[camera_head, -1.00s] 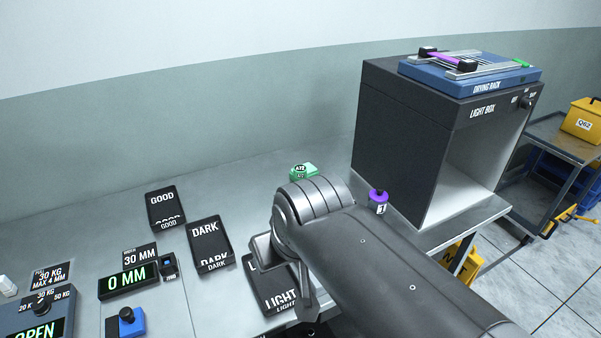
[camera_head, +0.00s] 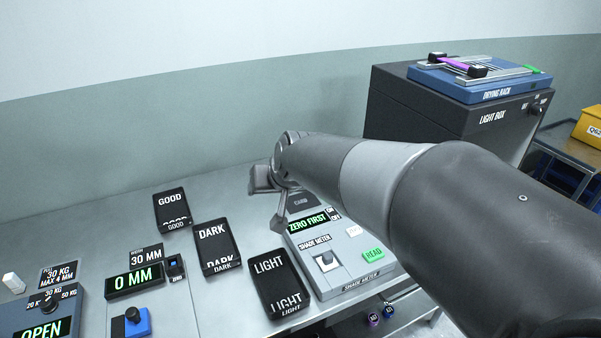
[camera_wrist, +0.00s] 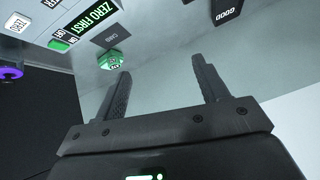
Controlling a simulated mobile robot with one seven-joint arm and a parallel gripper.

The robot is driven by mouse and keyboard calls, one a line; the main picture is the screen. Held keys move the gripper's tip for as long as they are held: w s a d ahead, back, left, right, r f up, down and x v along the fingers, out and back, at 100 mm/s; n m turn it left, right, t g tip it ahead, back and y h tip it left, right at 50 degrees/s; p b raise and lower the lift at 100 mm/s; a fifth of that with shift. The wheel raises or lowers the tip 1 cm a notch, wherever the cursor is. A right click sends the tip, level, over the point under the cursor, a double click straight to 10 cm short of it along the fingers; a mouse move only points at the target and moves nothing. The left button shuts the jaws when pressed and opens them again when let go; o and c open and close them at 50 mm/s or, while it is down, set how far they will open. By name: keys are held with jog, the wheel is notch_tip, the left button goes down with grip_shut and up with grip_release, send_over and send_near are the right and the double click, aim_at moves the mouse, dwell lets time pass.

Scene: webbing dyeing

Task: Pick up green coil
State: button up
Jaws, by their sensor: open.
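The green coil (camera_wrist: 112,60) shows in the wrist view, standing on the grey bench beside the shade meter's dark card patch. It has a dark label on its side. My gripper (camera_wrist: 160,70) is open and empty, with its two dark fingers spread. In the wrist view the coil appears beyond the left fingertip, outside the gap between the fingers. In the head view my arm hides the green coil.
The shade meter (camera_head: 338,262) stands below my arm. LIGHT (camera_head: 278,284), DARK (camera_head: 217,246) and GOOD (camera_head: 172,210) trays lie to its left. The light box (camera_head: 415,108) stands at right. A purple coil (camera_wrist: 10,73) is at the wrist view's left edge.

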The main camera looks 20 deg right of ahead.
jog(key=w+d+f+m+t+h, duration=0.2)
jog(key=w+d+f+h, duration=0.3)
jog(key=w+d, duration=0.6)
jog(key=w+d+f+m+t+h, duration=0.1)
jog(key=w+d+f+m+h, duration=0.15)
jog(key=w+d+f, duration=0.8)
jog(key=w+f, duration=0.1)
jog(key=a+f, duration=0.1)
jog(key=w+f, duration=0.1)
jog(key=shift+w+a+f, duration=0.1)
jog(key=shift+w+a, duration=0.2)
jog(key=shift+x, duration=1.05)
jog(key=shift+w+d+f+h, duration=0.25)
jog(key=shift+w+f, duration=0.15)
jog(key=shift+c, duration=0.4)
